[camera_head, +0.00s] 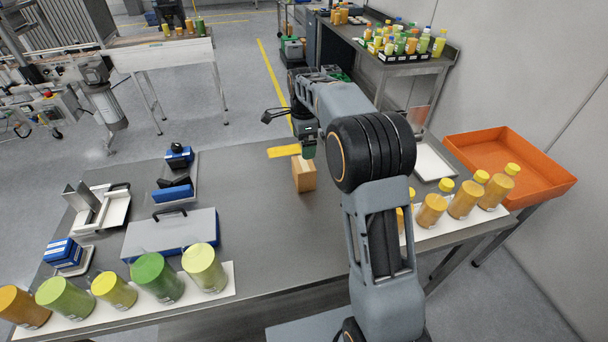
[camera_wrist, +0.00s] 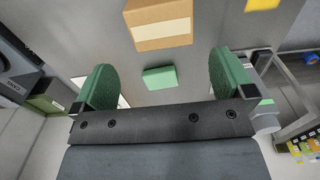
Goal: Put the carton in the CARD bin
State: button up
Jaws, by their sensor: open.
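The carton (camera_head: 304,174) is a small brown box standing on the grey steel table, just below my gripper in the head view. In the wrist view the carton (camera_wrist: 160,28) is at the top middle, with a pale band across its face, beyond the fingertips and not between them. My gripper (camera_head: 308,137) is partly hidden by my arm in the head view. In the wrist view my gripper (camera_wrist: 168,77) has its two green fingers wide apart, with nothing held. I cannot make out a bin marked CARD in either view.
A yellow patch (camera_head: 284,151) lies left of the carton. A blue case (camera_head: 171,232) and several bottles (camera_head: 155,277) occupy the table's left and front. More bottles (camera_head: 466,197) and an orange tray (camera_head: 510,165) are at the right. Bare tabletop surrounds the carton's near side.

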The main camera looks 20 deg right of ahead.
aim_at(304, 163)
notch_tip(304, 163, down, 12)
jog(key=shift+r+p, duration=0.2)
jog(key=shift+p, duration=0.25)
jog(key=c, duration=0.7)
jog(key=shift+r, duration=0.1)
